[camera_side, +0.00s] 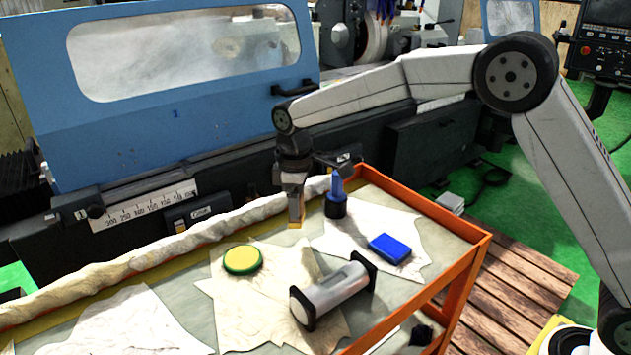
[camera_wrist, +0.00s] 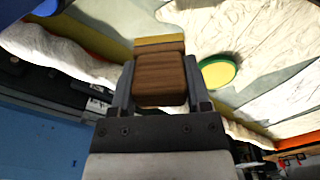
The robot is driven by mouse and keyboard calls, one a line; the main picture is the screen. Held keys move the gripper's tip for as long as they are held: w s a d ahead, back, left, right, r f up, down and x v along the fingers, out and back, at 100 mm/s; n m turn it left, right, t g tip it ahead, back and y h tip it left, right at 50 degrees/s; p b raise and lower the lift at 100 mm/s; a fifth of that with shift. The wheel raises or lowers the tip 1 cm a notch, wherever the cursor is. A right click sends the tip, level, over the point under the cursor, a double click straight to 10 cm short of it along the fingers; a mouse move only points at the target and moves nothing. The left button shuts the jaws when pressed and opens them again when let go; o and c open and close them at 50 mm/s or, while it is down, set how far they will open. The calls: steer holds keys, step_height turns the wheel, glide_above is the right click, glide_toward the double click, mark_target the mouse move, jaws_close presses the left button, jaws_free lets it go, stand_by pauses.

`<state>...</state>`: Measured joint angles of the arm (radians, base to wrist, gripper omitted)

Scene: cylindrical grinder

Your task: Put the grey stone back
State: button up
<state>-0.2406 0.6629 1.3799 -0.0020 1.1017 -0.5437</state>
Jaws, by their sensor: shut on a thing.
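In the wrist view my gripper (camera_wrist: 160,75) is shut on a brown block (camera_wrist: 161,82) with wood-like grain. A tan and yellow strip shows at its far edge, and its tan lower end (camera_side: 295,226) shows in the side view. I cannot tell whether it touches the surface below. I see nothing that is clearly a grey stone. A grey cylinder (camera_side: 335,289) with black square ends lies on a pale cloth.
The orange-rimmed cart (camera_side: 462,225) also holds a yellow-green disc (camera_side: 243,260), a blue block (camera_side: 390,248) and a blue tool (camera_side: 336,188) in a dark round holder. A rolled cloth (camera_side: 180,245) runs along the machine side. The blue grinder door (camera_side: 120,130) stands behind.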

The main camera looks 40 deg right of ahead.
steer(key=shift+w+a+f, duration=0.1)
steer(key=shift+w+f, duration=0.3)
steer(key=shift+f, duration=0.1)
steer(key=shift+w+f, duration=0.2)
steer(key=shift+f, duration=1.55)
steer(key=shift+f, duration=0.1)
steer(key=o, duration=1.2)
steer(key=shift+o, duration=0.2)
step_height(320, 180, up, 12)
steer(key=shift+r, duration=0.1)
